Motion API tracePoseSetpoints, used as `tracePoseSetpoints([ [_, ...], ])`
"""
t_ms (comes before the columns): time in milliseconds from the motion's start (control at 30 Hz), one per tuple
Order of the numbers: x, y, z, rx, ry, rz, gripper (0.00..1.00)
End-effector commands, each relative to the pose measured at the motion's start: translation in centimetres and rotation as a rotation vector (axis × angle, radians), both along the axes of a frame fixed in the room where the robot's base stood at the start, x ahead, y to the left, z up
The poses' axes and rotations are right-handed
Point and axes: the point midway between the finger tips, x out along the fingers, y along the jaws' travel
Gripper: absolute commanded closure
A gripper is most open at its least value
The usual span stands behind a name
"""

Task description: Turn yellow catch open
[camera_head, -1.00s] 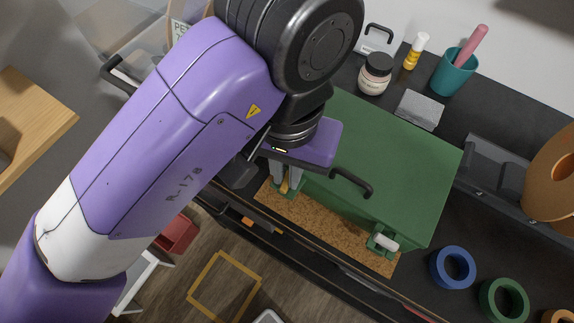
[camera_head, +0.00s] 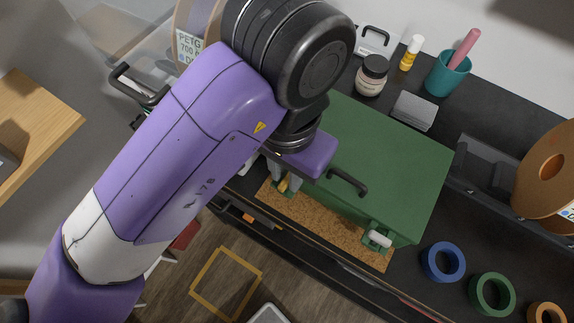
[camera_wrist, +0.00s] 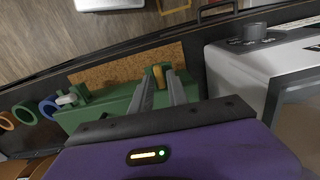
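The green box (camera_head: 385,165) has a black handle on its lid and stands on the worktop over a cork mat (camera_head: 330,222). The yellow catch (camera_head: 283,185) is on the box's front, towards its left end. It also shows in the wrist view (camera_wrist: 158,75), looking upright. My gripper (camera_head: 286,183) is at the catch, one finger on each side of it. In the wrist view the fingers (camera_wrist: 160,80) stand apart with the catch between their tips. I cannot tell whether they touch it. A second catch, with a white lever (camera_head: 377,238), is at the front right.
A jar (camera_head: 372,77), a grey block (camera_head: 414,110) and a teal cup (camera_head: 447,74) stand behind the box. Blue (camera_head: 443,262) and green (camera_head: 492,294) rings lie to its right. In the wrist view, a grey machine (camera_wrist: 262,70) stands close beside the gripper.

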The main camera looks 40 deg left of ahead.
Motion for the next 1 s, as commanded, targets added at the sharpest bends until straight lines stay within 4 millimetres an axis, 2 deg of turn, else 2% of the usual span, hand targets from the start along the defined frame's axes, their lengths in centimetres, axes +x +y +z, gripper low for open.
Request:
tracePoseSetpoints([
  [167, 0.0, 0.1, 0.8, 0.001, 0.000, 0.000, 0.80],
  [500, 0.0, 0.1, 6.0, 0.003, 0.000, 0.000, 0.80],
  [600, 0.0, 0.1, 7.0, 0.002, 0.000, 0.000, 0.80],
  [733, 0.0, 0.0, 7.7, 0.000, 0.000, 0.000, 0.80],
  [1000, 0.0, 0.0, 7.8, 0.000, 0.000, 0.000, 0.80],
])
